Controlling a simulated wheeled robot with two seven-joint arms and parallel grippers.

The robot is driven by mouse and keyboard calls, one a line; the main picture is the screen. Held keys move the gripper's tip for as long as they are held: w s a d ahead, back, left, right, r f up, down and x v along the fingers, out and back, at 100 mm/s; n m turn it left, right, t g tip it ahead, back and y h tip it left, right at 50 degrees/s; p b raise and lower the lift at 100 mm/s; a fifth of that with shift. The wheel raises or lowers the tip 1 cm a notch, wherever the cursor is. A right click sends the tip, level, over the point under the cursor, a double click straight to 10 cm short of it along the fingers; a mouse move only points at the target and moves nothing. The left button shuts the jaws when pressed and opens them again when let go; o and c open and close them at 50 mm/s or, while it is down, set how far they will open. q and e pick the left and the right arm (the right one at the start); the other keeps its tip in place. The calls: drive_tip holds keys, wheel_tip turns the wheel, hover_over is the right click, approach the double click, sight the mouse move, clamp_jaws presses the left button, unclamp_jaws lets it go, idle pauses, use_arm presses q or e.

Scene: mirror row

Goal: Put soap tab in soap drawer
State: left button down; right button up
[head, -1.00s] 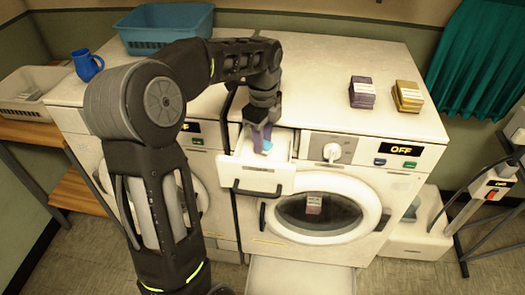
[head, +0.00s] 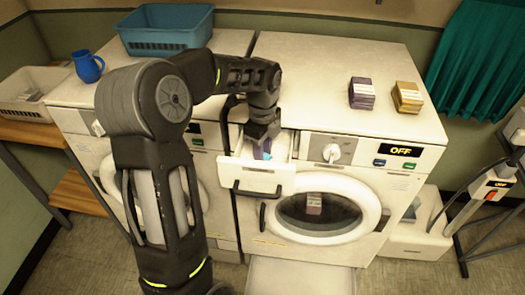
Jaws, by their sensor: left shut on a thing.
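The soap drawer (head: 252,178) is pulled open at the upper left front of the right washing machine (head: 365,165). My left gripper (head: 263,145) points down over the open drawer. It is shut on the soap tab (head: 259,154), a small purple and light blue piece that shows low between the fingers, within the drawer's outline. The fingers and the drawer walls hide part of the tab, so I cannot tell whether it touches the drawer floor. My right gripper is not in view.
Purple boxes (head: 362,93) and yellow boxes (head: 407,97) stand on the right machine's top. A blue basket (head: 166,30) and a blue mug (head: 88,66) stand on the left machine. The round door (head: 320,213) below the drawer is shut. The middle of the machine top is clear.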

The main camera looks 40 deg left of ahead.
use_arm(q)
drive_tip(key=shift+s+f, duration=0.1)
drive_tip(key=shift+f, duration=0.25)
drive_tip(key=c, duration=1.4)
unclamp_jaws()
drive_tip(key=shift+d, duration=0.1)
drive_tip(key=shift+c, duration=0.2)
drive_tip(key=shift+o, duration=0.3)
drive_tip(key=shift+s, duration=0.1)
drive_tip(key=shift+f, duration=0.1)
drive_tip(key=shift+r, duration=0.55)
wheel_tip(320, 180, up, 12)
drive_tip(key=shift+w, duration=0.2)
